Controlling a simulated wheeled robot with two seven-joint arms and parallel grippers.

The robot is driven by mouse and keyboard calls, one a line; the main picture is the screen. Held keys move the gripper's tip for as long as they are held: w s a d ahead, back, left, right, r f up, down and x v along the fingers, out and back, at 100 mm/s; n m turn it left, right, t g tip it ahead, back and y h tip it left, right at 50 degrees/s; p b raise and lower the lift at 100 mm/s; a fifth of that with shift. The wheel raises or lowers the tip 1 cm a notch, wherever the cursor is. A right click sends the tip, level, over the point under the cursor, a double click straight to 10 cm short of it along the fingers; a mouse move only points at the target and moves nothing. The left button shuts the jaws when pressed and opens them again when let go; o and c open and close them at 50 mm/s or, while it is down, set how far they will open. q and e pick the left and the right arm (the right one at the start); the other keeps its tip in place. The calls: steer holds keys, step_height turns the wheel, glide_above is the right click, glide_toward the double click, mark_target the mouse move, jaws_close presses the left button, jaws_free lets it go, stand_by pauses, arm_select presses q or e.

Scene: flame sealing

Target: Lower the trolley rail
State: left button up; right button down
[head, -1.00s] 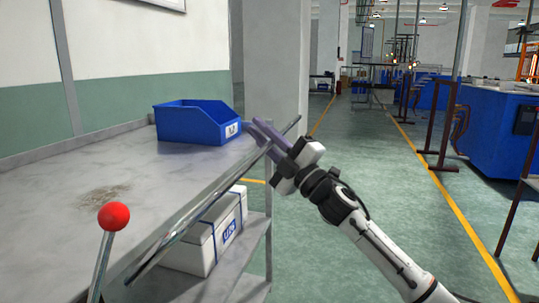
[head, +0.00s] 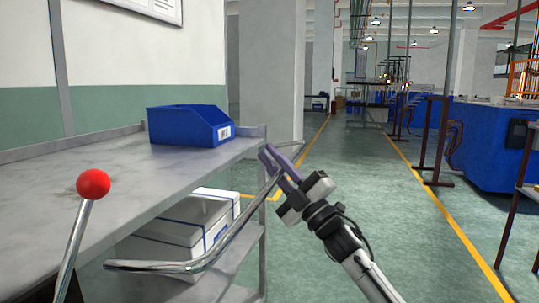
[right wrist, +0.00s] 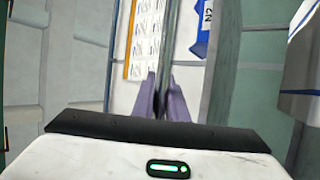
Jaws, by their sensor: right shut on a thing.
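The trolley rail (head: 218,252) is a bent chrome bar along the open side of the grey trolley (head: 110,180). In the head view it hangs below the level of the top, sloping up towards its far end. My right gripper (head: 273,160), with purple fingers, is shut on the rail's far end, just off the trolley's far corner. In the right wrist view the rail (right wrist: 171,40) runs upright between the fingers (right wrist: 164,95). My left gripper is not in view.
A blue bin (head: 185,127) stands on the trolley top. White boxes (head: 190,225) sit on the lower shelf behind the rail. A lever with a red ball knob (head: 93,184) stands at the near left. The green floor right of the trolley is open.

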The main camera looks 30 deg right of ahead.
steer(key=shift+s+d+r, duration=0.45)
steer(key=shift+d+r, duration=0.1)
steer(key=shift+d, duration=0.05)
steer(key=c, duration=2.1)
jaws_free()
steer(key=shift+s, duration=0.1)
steer(key=o, duration=0.3)
steer(key=shift+s+d+r, duration=0.1)
steer(key=shift+s+d, duration=0.05)
steer(key=shift+d, duration=0.05)
steer(key=shift+o, duration=0.2)
steer(key=shift+a, duration=0.1)
steer(key=shift+a+f, duration=0.1)
steer(key=shift+f, duration=0.15)
